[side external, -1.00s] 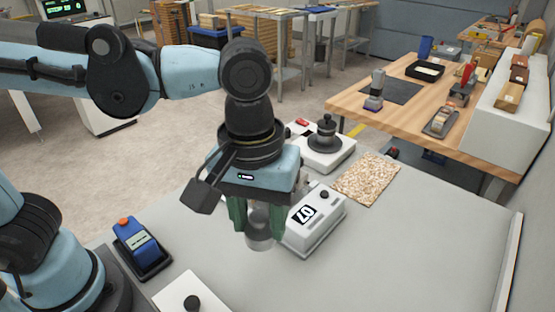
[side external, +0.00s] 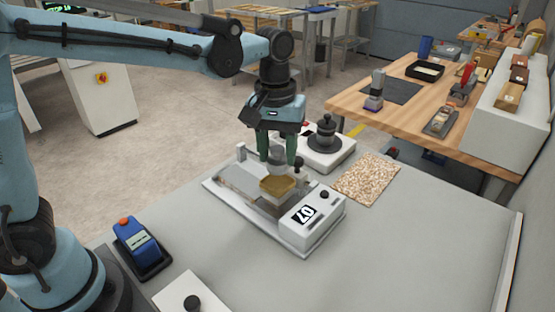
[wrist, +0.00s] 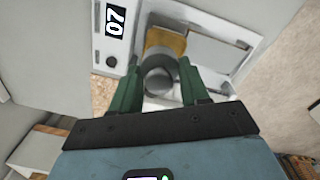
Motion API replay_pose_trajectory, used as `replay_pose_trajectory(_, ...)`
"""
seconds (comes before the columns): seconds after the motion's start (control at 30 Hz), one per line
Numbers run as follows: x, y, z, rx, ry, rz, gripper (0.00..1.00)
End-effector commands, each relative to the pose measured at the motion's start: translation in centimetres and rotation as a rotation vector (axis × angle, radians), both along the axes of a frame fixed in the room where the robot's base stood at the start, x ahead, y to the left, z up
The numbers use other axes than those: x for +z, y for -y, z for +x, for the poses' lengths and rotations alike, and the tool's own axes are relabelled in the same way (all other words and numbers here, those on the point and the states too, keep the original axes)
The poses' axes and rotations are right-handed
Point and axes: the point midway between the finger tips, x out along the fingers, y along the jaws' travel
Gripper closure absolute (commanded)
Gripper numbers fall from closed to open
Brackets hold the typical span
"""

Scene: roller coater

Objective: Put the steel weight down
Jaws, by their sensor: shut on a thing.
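My gripper (side external: 277,154) has green fingers and points down over the coater. It is shut on the steel weight (side external: 276,168), a grey cylinder partly hidden between the fingers. The weight also shows between the fingers in the wrist view (wrist: 158,84). An amber block (side external: 279,186) lies just below the weight on the coater bed, and it shows in the wrist view (wrist: 166,40) beyond the weight. I cannot tell whether the weight touches the block or hangs just above it.
The roller coater (side external: 312,218), with its white box marked 07, stands on the grey table. A white unit with a black knob (side external: 326,134) is behind it, beside a speckled mat (side external: 366,178). A blue device (side external: 138,245) stands front left. The right front of the table is clear.

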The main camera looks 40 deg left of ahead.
Motion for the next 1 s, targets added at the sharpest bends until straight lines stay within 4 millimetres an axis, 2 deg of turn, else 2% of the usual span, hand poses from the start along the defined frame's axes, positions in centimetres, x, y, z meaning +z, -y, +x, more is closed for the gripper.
replay_pose_trajectory(0.17,-0.8,-0.6,0.6,0.0,0.0,0.0,0.97)
replay_pose_trajectory(0.4,-3.7,-0.6,0.6,0.0,0.0,0.0,0.97)
replay_pose_trajectory(0.5,-4.4,-0.6,0.5,0.0,0.0,0.0,0.97)
replay_pose_trajectory(0.93,-4.8,-0.6,0.5,0.0,0.0,0.0,0.97)
replay_pose_trajectory(0.97,-4.8,-0.6,0.5,0.0,0.0,0.0,0.5)
replay_pose_trajectory(1.0,-4.8,-0.6,0.5,0.0,0.0,0.0,0.44)
